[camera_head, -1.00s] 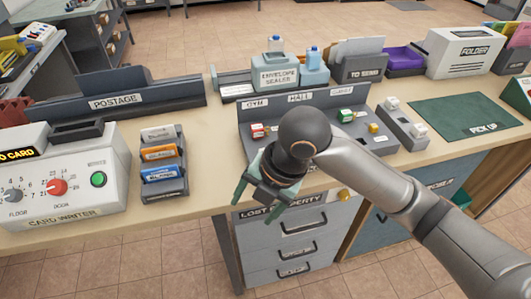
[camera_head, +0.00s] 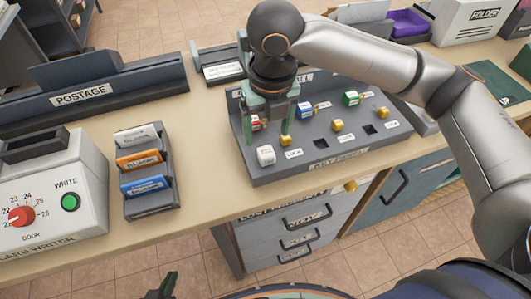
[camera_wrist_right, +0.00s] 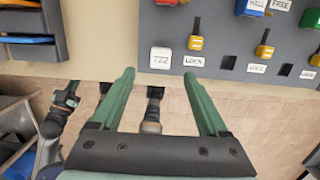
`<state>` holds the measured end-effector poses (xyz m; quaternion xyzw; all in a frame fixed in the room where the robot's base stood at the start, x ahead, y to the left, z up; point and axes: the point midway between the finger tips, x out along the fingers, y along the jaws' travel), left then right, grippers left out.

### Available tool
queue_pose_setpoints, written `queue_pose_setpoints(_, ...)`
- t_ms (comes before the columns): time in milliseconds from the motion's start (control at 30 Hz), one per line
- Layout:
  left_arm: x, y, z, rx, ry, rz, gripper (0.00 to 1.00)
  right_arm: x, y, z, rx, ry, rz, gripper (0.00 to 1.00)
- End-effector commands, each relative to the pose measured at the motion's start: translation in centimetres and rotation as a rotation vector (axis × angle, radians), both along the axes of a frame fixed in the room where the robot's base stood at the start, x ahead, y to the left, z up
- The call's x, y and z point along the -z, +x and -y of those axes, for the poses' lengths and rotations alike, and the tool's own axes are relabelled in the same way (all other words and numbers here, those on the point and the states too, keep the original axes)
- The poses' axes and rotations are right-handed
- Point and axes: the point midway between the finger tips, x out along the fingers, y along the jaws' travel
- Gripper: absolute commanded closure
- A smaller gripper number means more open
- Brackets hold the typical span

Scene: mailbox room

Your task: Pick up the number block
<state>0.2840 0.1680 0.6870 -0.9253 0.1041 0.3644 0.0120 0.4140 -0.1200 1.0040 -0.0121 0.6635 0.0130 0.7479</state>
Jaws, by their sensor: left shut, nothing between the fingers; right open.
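The number block (camera_head: 266,156) is a small white cube at the near left corner of the sloped grey key panel (camera_head: 330,166). In the right wrist view the number block (camera_wrist_right: 160,57) shows a marking like 122. My right gripper (camera_head: 268,140) is open and points down at the panel's left end. In the wrist view its two green fingertips (camera_wrist_right: 158,77) are apart, just short of the block, with the block in line with the gap. Nothing is between them. My left gripper (camera_head: 160,287) is shut and empty at the bottom edge, low in front of the desk.
Yellow-based keys (camera_head: 337,125), coloured blocks and labels sit on the panel close to the right gripper. A card rack (camera_head: 150,200) and the card writer (camera_head: 50,190) stand to the left. Bare desk lies between rack and panel.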

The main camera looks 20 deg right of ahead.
Motion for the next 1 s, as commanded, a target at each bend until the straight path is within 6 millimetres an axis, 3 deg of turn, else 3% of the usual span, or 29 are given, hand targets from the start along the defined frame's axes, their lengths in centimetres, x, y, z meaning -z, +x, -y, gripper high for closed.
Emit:
queue_pose_setpoints(267, 0.3, 0.0, 0.0, 0.0, 0.0, 0.0, 1.0, 2.5, 0.3, 0.1, 0.001, -0.001, 0.0, 0.22)
queue_pose_setpoints(500, 0.6, 0.2, 0.0, 0.001, 0.0, 0.003, 1.0, 6.0, 0.6, 0.2, 0.002, 0.0, 0.0, 0.22)
queue_pose_setpoints(833, 0.5, 0.3, 0.0, 0.0, 0.0, 0.005, 1.0, 6.8, 0.7, 0.2, 0.001, 0.0, 0.003, 0.22)
queue_pose_setpoints(1000, 0.5, 0.3, 0.0, 0.0, 0.0, 0.005, 1.0, 6.8, 0.7, 0.2, 0.001, 0.0, 0.002, 0.41)
